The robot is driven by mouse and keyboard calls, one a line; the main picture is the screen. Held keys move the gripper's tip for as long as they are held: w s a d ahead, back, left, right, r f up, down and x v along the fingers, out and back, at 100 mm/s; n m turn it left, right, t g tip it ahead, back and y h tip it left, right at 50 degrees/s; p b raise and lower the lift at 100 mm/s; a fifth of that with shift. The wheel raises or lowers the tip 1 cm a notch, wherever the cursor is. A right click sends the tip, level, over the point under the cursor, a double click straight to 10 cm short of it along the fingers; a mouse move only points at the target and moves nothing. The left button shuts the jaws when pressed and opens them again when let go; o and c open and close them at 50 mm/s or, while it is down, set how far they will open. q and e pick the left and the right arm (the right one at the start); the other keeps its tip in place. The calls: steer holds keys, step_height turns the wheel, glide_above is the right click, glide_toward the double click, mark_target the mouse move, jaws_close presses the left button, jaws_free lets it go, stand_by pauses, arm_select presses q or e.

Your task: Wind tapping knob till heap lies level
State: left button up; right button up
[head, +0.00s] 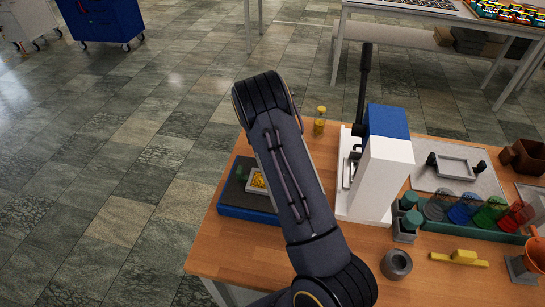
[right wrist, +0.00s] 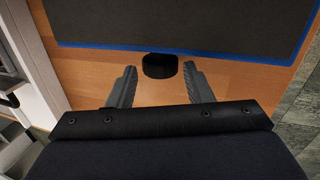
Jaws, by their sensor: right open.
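A dark plate with a blue edge (head: 237,200) lies at the left end of the wooden table, and a small light tray with a yellow heap (head: 258,181) sits on it. My arm hides part of both, so the heap's levelness cannot be told. In the right wrist view the plate (right wrist: 190,25) fills the top, with a black round knob (right wrist: 160,66) at its near edge. My right gripper (right wrist: 160,80) is open, its fingers on either side of the knob, with gaps visible. It is hidden in the head view. My left gripper is not in view.
A white and blue press (head: 385,165) with a black lever stands right of my arm. A small yellow bottle (head: 319,125) stands behind.

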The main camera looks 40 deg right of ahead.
steer(key=b+v, duration=0.1)
steer(key=v, duration=0.4)
steer(key=shift+r, duration=0.3)
steer(key=shift+o, duration=1.3)
steer(key=shift+s+r, duration=0.1)
steer(key=s+d+m+t+y+p, duration=0.1)
steer(key=s+d+t+y+p, duration=0.1)
steer(key=p, duration=0.1)
steer(key=shift+m+t+p, duration=0.3)
steer(key=shift+t, duration=0.1)
steer(key=shift+s+f, duration=0.1)
steer(key=shift+f, duration=0.2)
steer(key=f+b, duration=0.1)
steer(key=f, duration=0.1)
steer(key=f+b, duration=0.1)
steer(key=f, duration=0.2)
steer(key=f+b, duration=0.1)
steer(key=f, duration=0.1)
steer(key=shift+w+a+f, duration=0.15)
steer(key=shift+w+f, duration=0.1)
steer(key=shift+w, duration=0.1)
